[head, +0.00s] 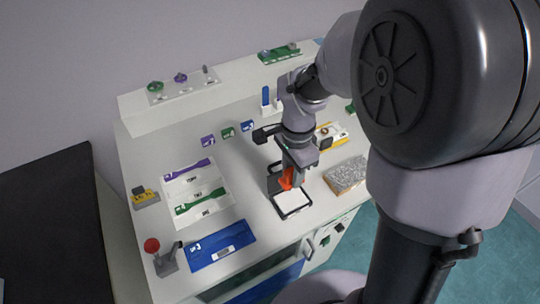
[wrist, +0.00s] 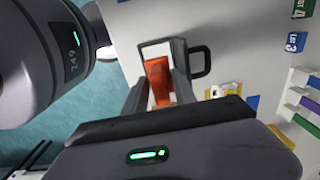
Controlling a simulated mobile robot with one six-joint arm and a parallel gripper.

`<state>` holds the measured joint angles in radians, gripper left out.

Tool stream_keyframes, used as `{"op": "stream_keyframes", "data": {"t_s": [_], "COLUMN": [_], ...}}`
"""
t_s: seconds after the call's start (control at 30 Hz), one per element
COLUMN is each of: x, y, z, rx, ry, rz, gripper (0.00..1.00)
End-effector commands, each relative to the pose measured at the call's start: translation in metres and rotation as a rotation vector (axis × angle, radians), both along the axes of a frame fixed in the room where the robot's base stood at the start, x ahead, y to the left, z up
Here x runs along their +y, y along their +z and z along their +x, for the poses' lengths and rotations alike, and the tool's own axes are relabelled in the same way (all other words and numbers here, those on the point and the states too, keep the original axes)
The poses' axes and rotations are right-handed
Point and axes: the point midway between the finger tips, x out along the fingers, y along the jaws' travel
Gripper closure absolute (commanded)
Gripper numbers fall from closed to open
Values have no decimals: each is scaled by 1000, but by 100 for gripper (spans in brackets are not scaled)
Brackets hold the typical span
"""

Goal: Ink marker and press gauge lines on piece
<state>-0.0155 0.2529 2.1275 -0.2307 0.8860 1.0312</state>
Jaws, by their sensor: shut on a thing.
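My gripper (head: 290,174) is shut on an orange-red block, which I take to be the marker (head: 286,183). In the wrist view the marker (wrist: 157,80) sits between the two fingers. It is over or on a black-framed pad (head: 293,204) with a white face; I cannot tell whether they touch. The pad's dark frame (wrist: 142,50) shows behind the marker in the wrist view. A green dumbbell-shaped piece (head: 196,208) and a purple one (head: 190,170) lie on white trays at the left. A blue mat (head: 210,250) lies at the front left.
A grey speckled block (head: 346,174) lies right of the pad. A raised shelf (head: 190,101) runs along the back. The bench is clear between trays and pad.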

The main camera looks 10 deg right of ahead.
Motion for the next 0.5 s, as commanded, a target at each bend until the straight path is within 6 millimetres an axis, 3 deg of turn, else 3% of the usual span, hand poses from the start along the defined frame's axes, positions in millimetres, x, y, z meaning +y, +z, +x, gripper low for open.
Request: {"op": "stream_keyframes", "data": {"t_s": [0.07,0.5], "x": [-4,-6], "y": [-10,-10], "z": [-8,-12], "rx": [-2,-2], "ry": [-4,-6], "rz": [0,0], "gripper": [94,94]}}
